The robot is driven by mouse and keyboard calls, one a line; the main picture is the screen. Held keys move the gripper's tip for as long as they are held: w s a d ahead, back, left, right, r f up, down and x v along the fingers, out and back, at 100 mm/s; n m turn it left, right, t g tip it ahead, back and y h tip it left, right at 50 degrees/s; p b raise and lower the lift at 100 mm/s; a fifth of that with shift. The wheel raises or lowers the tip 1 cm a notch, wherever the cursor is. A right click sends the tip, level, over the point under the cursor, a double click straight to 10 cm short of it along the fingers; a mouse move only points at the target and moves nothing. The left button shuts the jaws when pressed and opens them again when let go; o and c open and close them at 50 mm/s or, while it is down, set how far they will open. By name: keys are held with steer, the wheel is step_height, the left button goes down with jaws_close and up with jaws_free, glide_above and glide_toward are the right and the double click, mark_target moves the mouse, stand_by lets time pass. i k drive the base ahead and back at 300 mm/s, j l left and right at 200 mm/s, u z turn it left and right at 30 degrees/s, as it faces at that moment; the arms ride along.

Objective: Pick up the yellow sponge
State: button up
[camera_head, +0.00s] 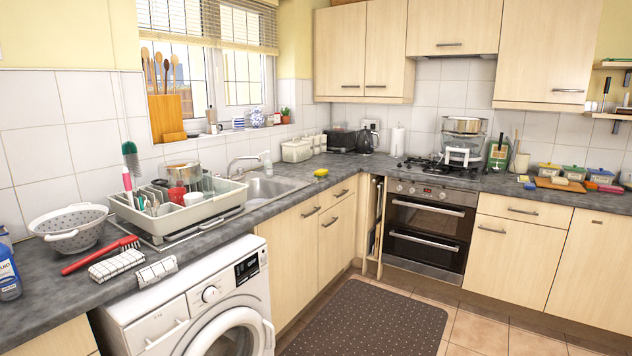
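A small yellow sponge (320,173) lies on the dark countertop just right of the sink (268,188), near the front edge above the wooden cupboard doors. It is small in the picture, and nothing covers it. My gripper is not in view.
A dish rack (207,216) with crockery stands left of the sink, with a colander (70,229) and red brush (100,256) further left. The tap (238,162) rises behind the sink. A washing machine (207,303) stands under the counter. A dark mat (370,322) covers clear floor.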

mark_target(321, 172)
steer(key=i+z, duration=0.4)
steer(key=i, duration=1.45)
steer(key=i+l+u, duration=0.1)
steer(key=i, duration=0.55)
steer(key=i+l+u, duration=0.1)
steer(key=i, duration=0.5)
steer(key=i+l+u, duration=0.1)
steer(key=i+u, duration=0.35)
steer(key=i+l+u, duration=0.25)
steer(key=u, duration=0.15)
steer(key=i+l+u, duration=0.65)
steer(key=l+u, duration=0.2)
steer(key=i+l+u, duration=0.15)
steer(key=l+u, duration=0.15)
steer(key=i+l+u, duration=0.1)
steer(key=l+u, duration=0.2)
steer(key=l, duration=0.25)
steer(key=l+u, duration=0.3)
steer(key=k+l, duration=0.4)
steer(key=k+z, duration=0.05)
